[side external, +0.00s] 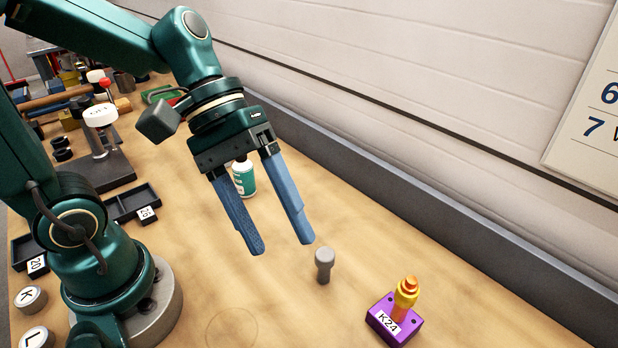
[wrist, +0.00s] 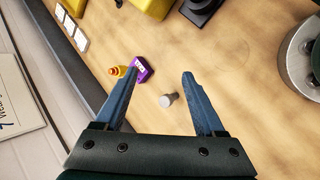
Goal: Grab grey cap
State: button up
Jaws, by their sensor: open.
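The grey cap (side external: 324,262) stands upright on the wooden table, a small knob with a wider round top and a narrower stem. It also shows in the wrist view (wrist: 168,99), between the lines of the two fingers and nearer the right one. My gripper (side external: 280,248) is open and empty, with two blue fingers. In the side view its fingertips are above and to the left of the cap, apart from it. In the wrist view my gripper (wrist: 158,76) has its fingers on either side of the cap, and nothing is between them in contact.
A purple block labelled K24 (side external: 394,322) holds a yellow and orange piece (side external: 406,292) to the right of the cap. A white and green bottle (side external: 244,179) stands behind my fingers. A grey rail (side external: 440,204) runs along the wall. The table around the cap is clear.

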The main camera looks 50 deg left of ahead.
aim_at(333, 262)
jog(key=w+f+n+h, duration=0.2)
jog(key=n, duration=0.1)
jog(key=w+f+n+h, duration=0.1)
jog(key=w+f+n, duration=0.1)
jog(key=w+n, duration=0.1)
jog(key=w+f+n+h, duration=0.2)
jog(key=w+n, duration=0.1)
jog(key=n, duration=0.1)
jog(key=shift+a+f+t+h, duration=0.15)
jog(key=shift+t+h, duration=0.15)
jog(key=f+n, duration=0.1)
jog(key=f, duration=0.1)
jog(key=a+f+n, duration=0.1)
jog(key=n, duration=0.1)
jog(key=shift+f+h, duration=0.3)
jog(key=shift+f, duration=0.05)
jog(key=shift+a+f, duration=0.1)
jog(key=shift+f, duration=0.25)
jog(key=shift+x, duration=2.5)
grip_shut()
